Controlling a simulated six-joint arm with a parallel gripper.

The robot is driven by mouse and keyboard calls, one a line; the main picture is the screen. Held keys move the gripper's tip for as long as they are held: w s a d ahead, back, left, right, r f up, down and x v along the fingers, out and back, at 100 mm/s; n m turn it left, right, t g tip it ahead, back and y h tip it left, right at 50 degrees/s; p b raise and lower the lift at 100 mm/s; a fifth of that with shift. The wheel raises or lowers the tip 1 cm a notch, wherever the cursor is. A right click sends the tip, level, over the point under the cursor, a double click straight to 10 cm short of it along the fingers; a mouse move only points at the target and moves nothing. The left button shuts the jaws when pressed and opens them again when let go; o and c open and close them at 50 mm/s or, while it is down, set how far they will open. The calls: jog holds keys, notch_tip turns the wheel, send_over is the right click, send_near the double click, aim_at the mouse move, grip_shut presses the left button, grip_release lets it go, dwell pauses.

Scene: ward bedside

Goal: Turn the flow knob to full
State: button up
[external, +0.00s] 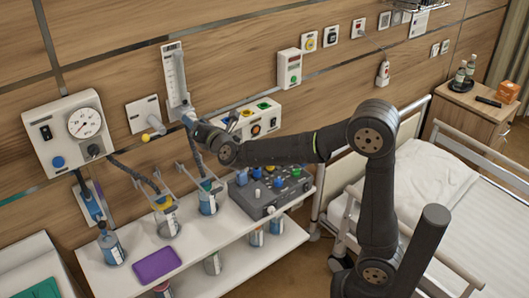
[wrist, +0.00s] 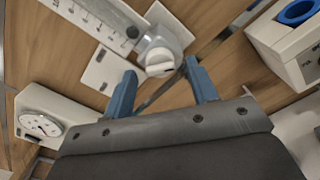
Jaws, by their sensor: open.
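The flowmeter (external: 175,75) is an upright clear scaled tube on a white wall plate. In the wrist view its tube (wrist: 95,20) runs from the upper left down to the round white flow knob (wrist: 160,58). The knob has a raised bar across its face. My gripper (wrist: 160,72) is open, its two blue fingers pointing at the knob, one to each side of it. I cannot tell whether they touch it. In the external view my gripper (external: 192,120) is at the flowmeter's lower end and hides most of the knob.
A gauge box (external: 62,133) is on the wall at left, beside a white plate with a yellow-tipped fitting (external: 145,116). A white box with an orange dial (external: 250,120) is close on the right. Below, a shelf (external: 115,275) bears bottles, a purple tray (external: 156,263) and a dark control box (external: 270,192).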

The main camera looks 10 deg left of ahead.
jog(key=v, duration=1.7)
jog(key=shift+r, duration=0.1)
